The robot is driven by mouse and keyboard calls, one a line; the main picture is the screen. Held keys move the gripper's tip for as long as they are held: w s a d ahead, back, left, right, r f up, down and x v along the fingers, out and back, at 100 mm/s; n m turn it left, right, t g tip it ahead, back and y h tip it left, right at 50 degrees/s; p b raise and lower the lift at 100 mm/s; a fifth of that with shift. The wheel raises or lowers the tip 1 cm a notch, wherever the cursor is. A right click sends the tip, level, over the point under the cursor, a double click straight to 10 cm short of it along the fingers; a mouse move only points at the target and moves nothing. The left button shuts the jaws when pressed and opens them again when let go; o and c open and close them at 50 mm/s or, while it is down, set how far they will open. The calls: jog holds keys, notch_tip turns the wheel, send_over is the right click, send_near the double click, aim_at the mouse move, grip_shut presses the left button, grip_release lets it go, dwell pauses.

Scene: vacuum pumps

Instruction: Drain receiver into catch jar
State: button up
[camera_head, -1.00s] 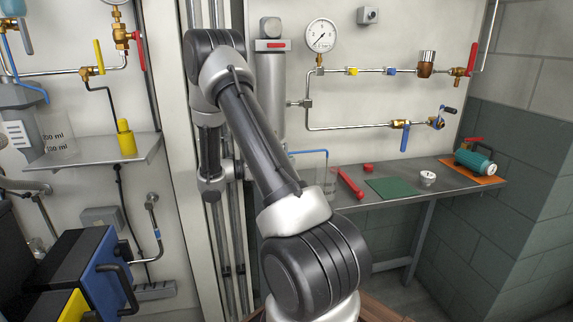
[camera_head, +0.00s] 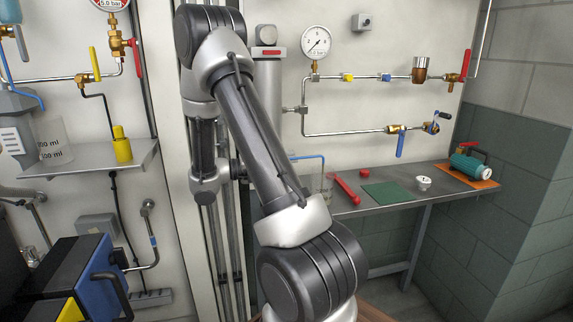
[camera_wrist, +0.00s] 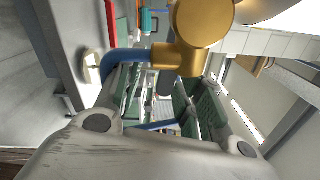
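The receiver (camera_head: 267,95) is a grey vertical cylinder on the wall panel, partly hidden by my arm. A clear jar (camera_head: 327,183), seemingly the catch jar, stands at the bench's left end below a thin blue tube (camera_head: 311,157), partly hidden by my arm. My gripper (camera_wrist: 160,92) shows only in the wrist view. Its two green-padded fingers are apart. A brass fitting (camera_wrist: 192,38) and a blue curved part (camera_wrist: 108,65) lie close at the fingertips; I cannot tell whether they touch. Another blue piece shows between the fingers. My arm hides the gripper in the head view.
Right panel pipes carry a gauge (camera_head: 316,41), a red-handled valve (camera_head: 467,65) and a blue-handled valve (camera_head: 400,143). The bench holds a red tool (camera_head: 346,190), a green mat (camera_head: 387,195), a white cap (camera_head: 424,183) and a teal pump (camera_head: 470,165). A blue machine (camera_head: 85,270) stands lower left.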

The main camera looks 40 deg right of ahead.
jog(key=shift+w+a, duration=0.1)
jog(key=shift+a, duration=0.05)
jog(key=shift+v, duration=0.85)
jog(key=v, duration=0.6)
dwell(0.6)
